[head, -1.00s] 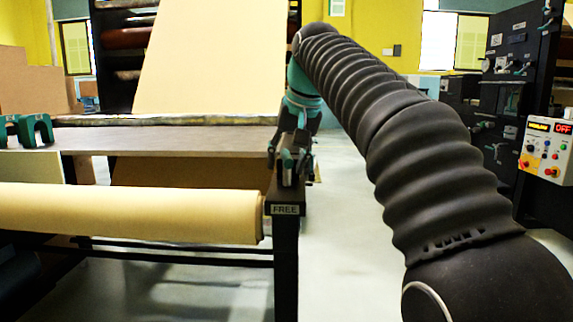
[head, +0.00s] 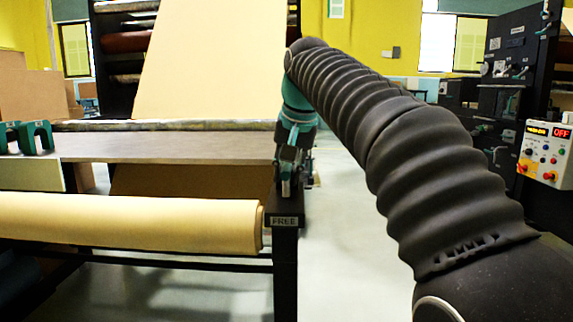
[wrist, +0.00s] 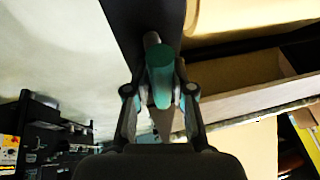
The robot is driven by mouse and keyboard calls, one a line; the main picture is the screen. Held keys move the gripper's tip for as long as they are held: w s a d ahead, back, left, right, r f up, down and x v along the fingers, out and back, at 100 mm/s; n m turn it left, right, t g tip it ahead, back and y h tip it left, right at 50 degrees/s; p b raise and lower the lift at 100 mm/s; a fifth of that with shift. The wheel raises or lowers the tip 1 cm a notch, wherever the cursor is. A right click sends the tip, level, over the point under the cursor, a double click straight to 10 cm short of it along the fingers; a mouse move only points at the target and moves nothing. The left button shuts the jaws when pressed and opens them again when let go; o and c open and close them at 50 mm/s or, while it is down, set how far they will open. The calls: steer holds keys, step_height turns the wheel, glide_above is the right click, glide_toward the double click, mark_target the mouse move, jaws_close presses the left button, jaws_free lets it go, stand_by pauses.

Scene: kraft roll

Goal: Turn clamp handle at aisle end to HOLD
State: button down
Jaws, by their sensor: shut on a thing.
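The clamp handle is a green, rounded grip (wrist: 160,65) in the wrist view, between my two fingers. My gripper (wrist: 160,98) is shut on it. In the head view my gripper (head: 289,180) points down at the aisle-side end of the roll stand and mostly hides the handle. A FREE label (head: 284,221) is on the dark end post just below it. I see no HOLD label in these views.
The kraft roll (head: 130,224) lies left of the post, below a grey table top (head: 170,147). Green brackets (head: 35,137) stand on the table's left. A control box showing OFF (head: 546,152) is at right. Pale aisle floor (head: 340,250) is open right of the post.

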steer(key=c, duration=1)
jaws_free()
steer(key=shift+a, duration=0.1)
steer(key=v, duration=1.2)
